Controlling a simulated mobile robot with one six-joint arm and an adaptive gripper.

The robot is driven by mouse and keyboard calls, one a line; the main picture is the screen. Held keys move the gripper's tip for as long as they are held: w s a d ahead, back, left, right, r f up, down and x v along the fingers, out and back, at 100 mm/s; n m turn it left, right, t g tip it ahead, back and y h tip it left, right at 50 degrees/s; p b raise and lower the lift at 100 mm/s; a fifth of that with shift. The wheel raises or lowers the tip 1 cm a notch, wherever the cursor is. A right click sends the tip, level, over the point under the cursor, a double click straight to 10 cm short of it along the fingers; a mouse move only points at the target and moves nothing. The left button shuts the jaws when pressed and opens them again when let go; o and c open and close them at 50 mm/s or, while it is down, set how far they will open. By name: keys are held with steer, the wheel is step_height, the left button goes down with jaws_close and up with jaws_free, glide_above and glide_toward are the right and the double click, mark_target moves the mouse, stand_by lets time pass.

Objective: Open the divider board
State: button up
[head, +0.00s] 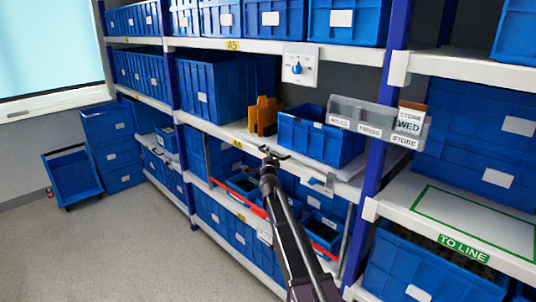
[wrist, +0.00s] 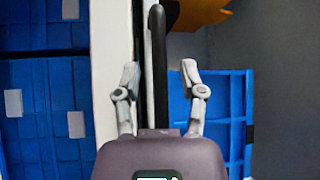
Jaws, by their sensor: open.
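My gripper (head: 273,153) is open in front of the middle shelf's edge. In the wrist view, its two fingers (wrist: 160,85) stand apart, with a thin black bar (wrist: 157,65) showing between them. I cannot tell whether the fingers touch the bar or what it belongs to. A white panel with a blue rotary knob (head: 297,68) hangs from the upper shelf, above and right of my gripper. I cannot tell for sure which piece is the divider board.
An orange bracket (head: 264,116) stands on the middle shelf behind my gripper; it also shows in the wrist view (wrist: 203,14). Blue bins fill the shelves. A green-outlined shelf space (head: 475,222) at right is clear. Open floor (head: 130,250) lies to the left.

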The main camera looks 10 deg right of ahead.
steer(key=shift+w, duration=0.15)
jaws_close()
steer(key=shift+a, duration=0.1)
stand_by(0.3)
